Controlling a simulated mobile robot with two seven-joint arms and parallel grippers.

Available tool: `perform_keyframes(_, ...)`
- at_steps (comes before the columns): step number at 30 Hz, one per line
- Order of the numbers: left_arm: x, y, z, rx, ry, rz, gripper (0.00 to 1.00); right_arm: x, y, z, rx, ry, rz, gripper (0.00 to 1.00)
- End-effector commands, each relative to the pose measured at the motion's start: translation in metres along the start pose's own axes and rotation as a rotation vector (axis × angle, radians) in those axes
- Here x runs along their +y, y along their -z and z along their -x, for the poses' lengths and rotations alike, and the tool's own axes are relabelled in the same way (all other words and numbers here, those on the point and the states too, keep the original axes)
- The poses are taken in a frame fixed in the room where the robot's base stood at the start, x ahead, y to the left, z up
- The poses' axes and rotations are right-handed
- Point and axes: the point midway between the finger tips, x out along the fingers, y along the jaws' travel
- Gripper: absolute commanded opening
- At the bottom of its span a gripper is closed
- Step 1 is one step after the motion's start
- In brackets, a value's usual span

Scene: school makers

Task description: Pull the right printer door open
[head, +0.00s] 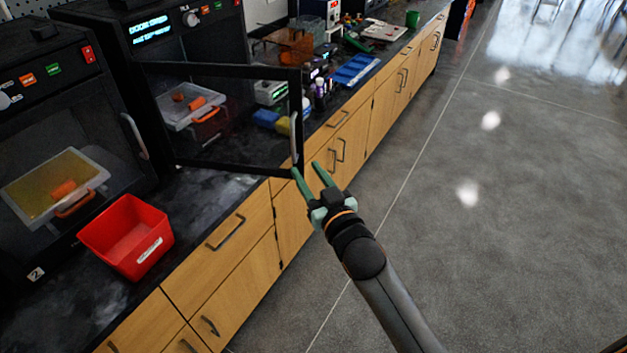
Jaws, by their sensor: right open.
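The right printer (112,40) is a black box with a lit display. Its door (235,169), a clear panel in a black frame, stands swung outward over the counter's front edge. The door's grey handle (294,138) is upright near the door's free edge. My right gripper (306,168) is open, its green fingers at the door's lower free corner, just below the handle. One fingertip overlaps the corner in the picture; I cannot tell whether it touches. Through the panel, a tray with orange pieces (204,108) shows. My left gripper is out of view.
The left printer (75,120) has its door shut. A red bin (128,236) sits on the black counter in front of it. Bottles (320,92) and a blue tray (356,70) stand farther along. Wooden cabinets with handles line the front; the grey floor at right is clear.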

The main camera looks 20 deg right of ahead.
Motion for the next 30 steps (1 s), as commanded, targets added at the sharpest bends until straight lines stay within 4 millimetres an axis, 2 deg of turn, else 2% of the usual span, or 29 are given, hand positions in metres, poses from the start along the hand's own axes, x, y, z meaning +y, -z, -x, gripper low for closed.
perform_keyframes(6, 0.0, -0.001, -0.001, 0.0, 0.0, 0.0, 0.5, 0.001, -0.001, 0.019, -0.001, -0.001, 0.0, 0.43)
perform_keyframes(15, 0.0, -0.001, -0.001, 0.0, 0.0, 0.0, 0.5, 0.001, 0.0, 0.021, 0.0, -0.001, 0.0, 0.43)
perform_keyframes(16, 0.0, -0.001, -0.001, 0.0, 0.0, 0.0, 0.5, 0.001, 0.0, 0.021, 0.0, -0.001, 0.0, 0.42)
perform_keyframes(20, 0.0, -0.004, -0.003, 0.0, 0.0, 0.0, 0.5, 0.004, -0.004, 0.02, -0.006, 0.003, -0.031, 0.28)
perform_keyframes(23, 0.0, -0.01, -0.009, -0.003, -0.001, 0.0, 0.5, 0.013, -0.014, 0.018, -0.023, 0.015, -0.138, 0.16)
perform_keyframes(27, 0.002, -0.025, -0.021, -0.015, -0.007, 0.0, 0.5, 0.035, -0.031, 0.012, -0.068, 0.047, -0.41, 0.01)
perform_keyframes(30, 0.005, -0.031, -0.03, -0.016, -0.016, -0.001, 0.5, 0.049, -0.038, 0.008, -0.107, 0.08, -0.635, 0.0)
